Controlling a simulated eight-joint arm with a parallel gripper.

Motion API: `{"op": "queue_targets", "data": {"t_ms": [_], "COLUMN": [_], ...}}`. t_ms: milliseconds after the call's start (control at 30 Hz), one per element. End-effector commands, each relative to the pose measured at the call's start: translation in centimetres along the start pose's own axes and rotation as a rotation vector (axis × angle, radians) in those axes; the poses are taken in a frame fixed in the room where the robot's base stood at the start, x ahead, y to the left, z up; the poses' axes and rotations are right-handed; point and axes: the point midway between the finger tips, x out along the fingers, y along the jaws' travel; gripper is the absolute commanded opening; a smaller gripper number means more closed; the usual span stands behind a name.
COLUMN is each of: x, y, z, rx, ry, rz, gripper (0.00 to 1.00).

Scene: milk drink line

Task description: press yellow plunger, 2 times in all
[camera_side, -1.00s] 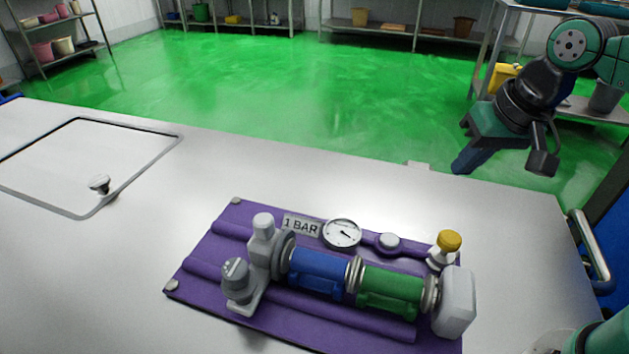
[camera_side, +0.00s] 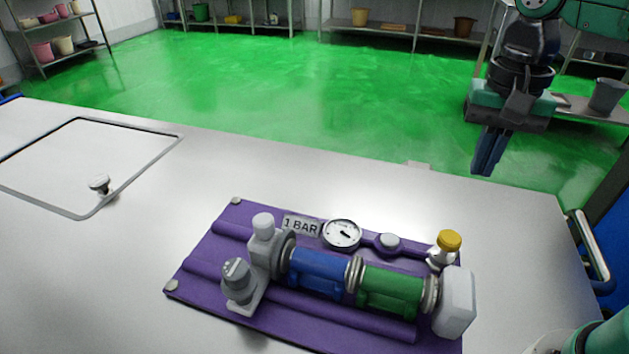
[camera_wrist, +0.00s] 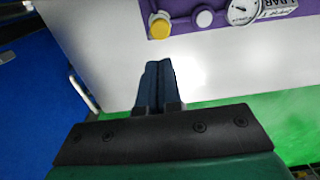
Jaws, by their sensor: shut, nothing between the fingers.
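The yellow plunger (camera_side: 449,240) stands upright on a white fitting at the right rear of the purple base (camera_side: 205,262). It also shows in the wrist view (camera_wrist: 159,27), ahead of my fingers. My gripper (camera_side: 484,172) is above and behind the plunger in the side view, pointing down, with its blue fingers together and empty. In the wrist view my gripper (camera_wrist: 156,66) is clearly apart from the plunger and everything else.
The base also bears a gauge (camera_side: 342,233), a white button (camera_side: 388,241), a blue cylinder (camera_side: 317,272), a green cylinder (camera_side: 391,291) and grey-white fittings. A hatch with a knob (camera_side: 100,184) lies at the left. The metal table (camera_side: 270,170) is otherwise mostly clear. A rail (camera_side: 590,250) runs along its right edge.

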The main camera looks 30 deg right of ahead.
Motion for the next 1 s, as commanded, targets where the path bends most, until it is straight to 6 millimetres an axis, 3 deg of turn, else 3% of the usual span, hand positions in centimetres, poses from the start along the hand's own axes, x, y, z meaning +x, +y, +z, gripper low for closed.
{"op": "queue_targets", "data": {"t_ms": [300,600,1000], "x": [5.4,9.4,11.2], "y": [0.0,0.0,0.0], "z": [0.0,0.0,0.0], "rx": [-0.001,-0.001,-0.001], "ry": [0.000,0.001,0.001], "rz": [0.000,-0.002,-0.003], "gripper": [0.00,0.00,0.00]}}
